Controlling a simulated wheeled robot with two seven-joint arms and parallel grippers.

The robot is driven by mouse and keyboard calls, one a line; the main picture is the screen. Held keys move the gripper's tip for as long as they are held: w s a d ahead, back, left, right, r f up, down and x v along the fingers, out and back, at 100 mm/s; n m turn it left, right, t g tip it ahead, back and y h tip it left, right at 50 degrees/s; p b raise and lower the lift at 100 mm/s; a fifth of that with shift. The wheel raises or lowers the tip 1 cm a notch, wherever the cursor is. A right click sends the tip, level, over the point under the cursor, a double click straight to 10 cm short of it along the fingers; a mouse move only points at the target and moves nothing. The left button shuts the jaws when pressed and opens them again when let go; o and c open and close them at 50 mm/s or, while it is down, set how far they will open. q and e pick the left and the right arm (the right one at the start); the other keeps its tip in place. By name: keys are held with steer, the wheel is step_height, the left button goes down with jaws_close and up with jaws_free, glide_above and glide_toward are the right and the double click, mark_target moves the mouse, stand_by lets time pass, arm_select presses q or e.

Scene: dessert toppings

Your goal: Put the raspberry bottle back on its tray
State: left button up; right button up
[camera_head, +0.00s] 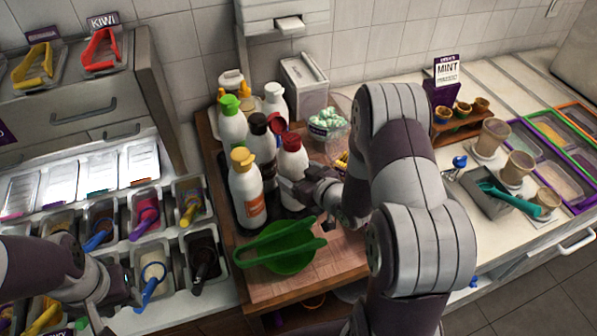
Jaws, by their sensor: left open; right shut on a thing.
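A white bottle with a red cap (292,165), which I take to be the raspberry bottle, stands upright among other bottles on a wooden board (262,292). My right gripper (291,187) is shut on this bottle from its right side. Its label is not readable, and the gripper hides part of its lower body. I cannot make out a separate tray edge under the bottles. My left gripper (104,318) is open over the topping containers at the lower left, far from the bottle.
A yellow-capped bottle (246,190) stands close to the left, a black-capped one (260,140) and a green-capped one (231,122) behind. A green scoop-like item (280,248) lies in front. A clear tub (327,128) stands behind to the right. Topping containers (145,212) fill the left.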

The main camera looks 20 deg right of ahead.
steer(key=o, duration=0.9)
steer(key=shift+f, duration=0.1)
steer(key=b+v, duration=0.1)
steer(key=v, duration=1.1)
steer(key=shift+s+d+b, duration=0.25)
steer(key=shift+s+b, duration=0.1)
steer(key=shift+b, duration=0.05)
